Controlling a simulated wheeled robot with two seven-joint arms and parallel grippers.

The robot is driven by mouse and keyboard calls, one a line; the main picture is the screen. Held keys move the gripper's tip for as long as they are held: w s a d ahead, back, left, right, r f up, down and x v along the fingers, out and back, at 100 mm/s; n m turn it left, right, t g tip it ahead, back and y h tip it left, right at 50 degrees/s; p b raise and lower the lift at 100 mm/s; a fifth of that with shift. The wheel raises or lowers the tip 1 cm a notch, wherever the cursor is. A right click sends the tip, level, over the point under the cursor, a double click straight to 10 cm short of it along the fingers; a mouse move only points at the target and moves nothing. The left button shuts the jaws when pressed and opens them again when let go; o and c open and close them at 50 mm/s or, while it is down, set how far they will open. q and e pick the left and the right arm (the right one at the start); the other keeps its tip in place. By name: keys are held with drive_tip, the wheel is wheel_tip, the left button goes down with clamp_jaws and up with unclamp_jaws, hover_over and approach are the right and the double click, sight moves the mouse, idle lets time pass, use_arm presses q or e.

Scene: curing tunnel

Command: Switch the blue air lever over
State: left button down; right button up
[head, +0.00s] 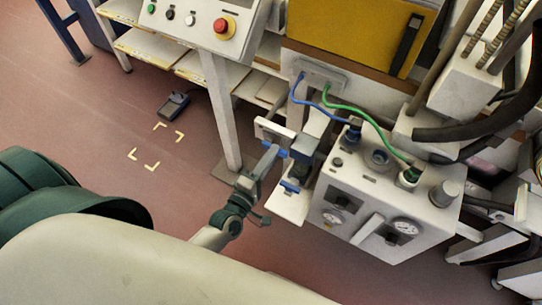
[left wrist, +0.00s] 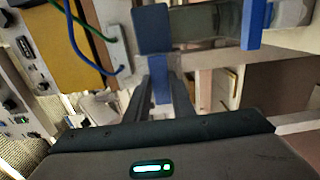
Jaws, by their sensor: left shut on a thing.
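The blue air lever (head: 281,153) shows in the head view as a short bright blue bar beside a dark blue-grey block (head: 303,148), left of the white valve box. My left gripper (head: 272,150) reaches up to it from below left and is shut on it. In the left wrist view, a blue piece (left wrist: 160,82) shows between the dark fingers, just below the dark blue-grey block (left wrist: 152,30). The fingers hide part of the lever. A second blue piece (head: 290,186) sits lower on the same fitting. My right gripper is not in view.
The white valve box (head: 345,205) with gauges, knobs and blue (head: 325,103) and green (head: 360,115) hoses stands to the right. A panel with a red button (head: 224,27) is behind on a post (head: 220,110). Pipes crowd the far right. Floor at left is clear around a pedal (head: 173,104).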

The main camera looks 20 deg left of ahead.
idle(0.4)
use_arm(q)
drive_tip(key=c, duration=1.5)
unclamp_jaws()
drive_tip(key=shift+s+a+b, duration=0.25)
drive_tip(key=shift+s+b, duration=0.35)
drive_tip(key=shift+s, duration=2.3)
drive_tip(key=shift+s+a+b, duration=0.25)
drive_tip(key=shift+s+b, duration=0.4)
drive_tip(key=shift+s, duration=2.25)
drive_tip(key=shift+s+a+b, duration=0.25)
drive_tip(key=shift+s+b, duration=0.35)
drive_tip(key=shift+s, duration=2.3)
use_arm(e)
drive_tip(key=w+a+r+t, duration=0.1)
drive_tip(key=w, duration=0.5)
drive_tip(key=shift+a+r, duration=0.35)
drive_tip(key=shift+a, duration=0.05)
